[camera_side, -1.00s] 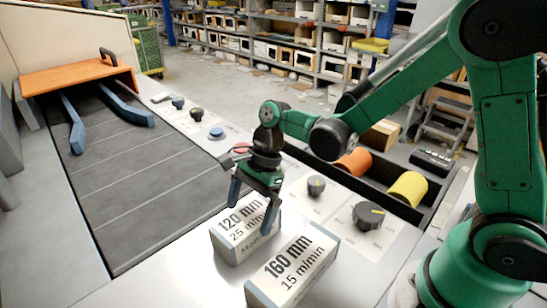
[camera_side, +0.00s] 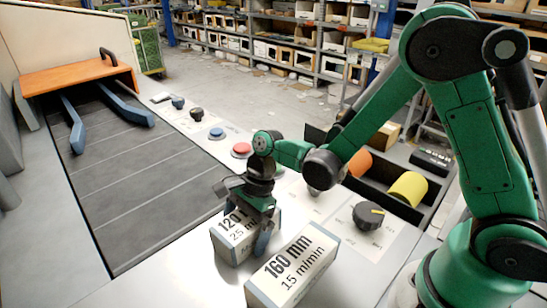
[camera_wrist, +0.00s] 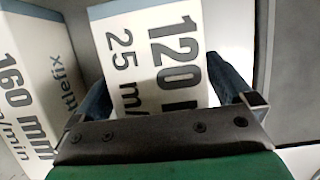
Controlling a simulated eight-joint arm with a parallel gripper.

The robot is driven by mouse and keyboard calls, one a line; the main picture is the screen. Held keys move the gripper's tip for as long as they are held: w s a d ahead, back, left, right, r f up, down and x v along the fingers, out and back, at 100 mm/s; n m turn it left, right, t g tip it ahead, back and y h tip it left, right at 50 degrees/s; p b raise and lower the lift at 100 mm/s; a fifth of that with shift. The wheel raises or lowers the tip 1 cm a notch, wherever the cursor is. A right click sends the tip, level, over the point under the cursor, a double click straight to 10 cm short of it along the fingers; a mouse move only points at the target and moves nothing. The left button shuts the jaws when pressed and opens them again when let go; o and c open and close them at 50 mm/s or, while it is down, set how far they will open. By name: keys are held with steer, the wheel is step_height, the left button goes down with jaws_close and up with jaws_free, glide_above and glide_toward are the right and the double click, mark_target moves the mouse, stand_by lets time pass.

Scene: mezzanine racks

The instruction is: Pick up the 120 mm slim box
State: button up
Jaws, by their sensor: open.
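The slim white box (camera_side: 231,247) marked "120 mm 25 m/min" lies on the grey metal top beside the dark belt. My gripper (camera_side: 250,236) is open and low over it, with its blue-grey fingers reaching down around the box. In the wrist view the 120 mm box (camera_wrist: 150,60) lies between the two spread fingers (camera_wrist: 168,88), its label facing the camera. I cannot tell whether either finger touches it. In the side view the gripper hides part of the label.
A box marked "160 mm 15 m/min" (camera_side: 292,267) stands close to the right; it shows at the left of the wrist view (camera_wrist: 25,90). Dark knobs (camera_side: 368,215) and a red button (camera_side: 241,150) sit on the panel behind. A bin holds orange and yellow rolls (camera_side: 408,188).

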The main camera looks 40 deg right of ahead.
steer(key=shift+f, duration=0.15)
steer(key=c, duration=1.4)
